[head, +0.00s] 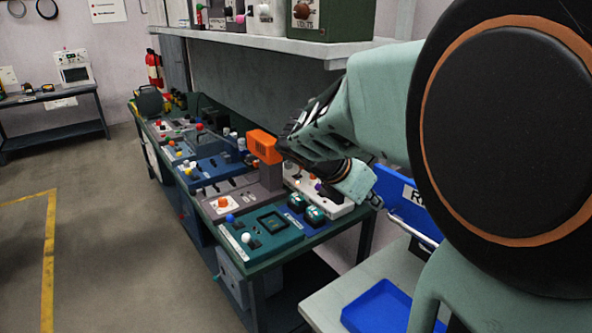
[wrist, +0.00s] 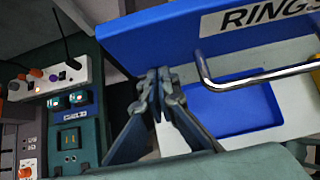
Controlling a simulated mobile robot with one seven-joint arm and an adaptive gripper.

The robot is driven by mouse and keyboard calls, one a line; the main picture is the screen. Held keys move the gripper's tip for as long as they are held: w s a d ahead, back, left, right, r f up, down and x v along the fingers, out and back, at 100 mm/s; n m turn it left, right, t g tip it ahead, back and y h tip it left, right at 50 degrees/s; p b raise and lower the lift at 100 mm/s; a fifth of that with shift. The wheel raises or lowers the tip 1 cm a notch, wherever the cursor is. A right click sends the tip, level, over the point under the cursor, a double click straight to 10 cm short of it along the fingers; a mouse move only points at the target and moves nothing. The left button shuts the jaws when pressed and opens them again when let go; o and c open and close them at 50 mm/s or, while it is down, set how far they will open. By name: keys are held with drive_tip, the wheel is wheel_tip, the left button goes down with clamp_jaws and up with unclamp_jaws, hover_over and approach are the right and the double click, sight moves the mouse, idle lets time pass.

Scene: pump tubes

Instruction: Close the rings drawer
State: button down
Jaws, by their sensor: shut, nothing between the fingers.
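The rings drawer (head: 397,197) is blue, with a white label and a metal bar handle (head: 420,235). In the head view my arm hides much of it. In the wrist view the drawer front (wrist: 155,38) spans the top, with the label reading RINGS and the handle (wrist: 255,75) to the right. My gripper (wrist: 158,82) is shut and empty, left of the handle, with its tips by the lower left of the drawer front. I cannot tell whether they touch it. The drawer's inside is hidden, so how far it is out is unclear.
A blue tray (wrist: 235,110) lies on a pale worktop (head: 335,290) below the drawer. To the left, a green bench (head: 262,262) carries several control boxes and an orange device (head: 264,146). A shelf (head: 285,45) hangs above. The floor at left is clear.

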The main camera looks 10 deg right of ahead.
drive_tip(key=w+d+p, duration=0.2)
drive_tip(key=d, duration=0.3)
drive_tip(key=w+d+p, duration=0.2)
drive_tip(key=d, duration=0.4)
drive_tip(key=w+d+p, duration=0.2)
drive_tip(key=w+d, duration=0.1)
drive_tip(key=d, duration=0.3)
drive_tip(key=shift+p, duration=0.35)
drive_tip(key=shift+d+r, duration=0.1)
drive_tip(key=shift+r, duration=0.1)
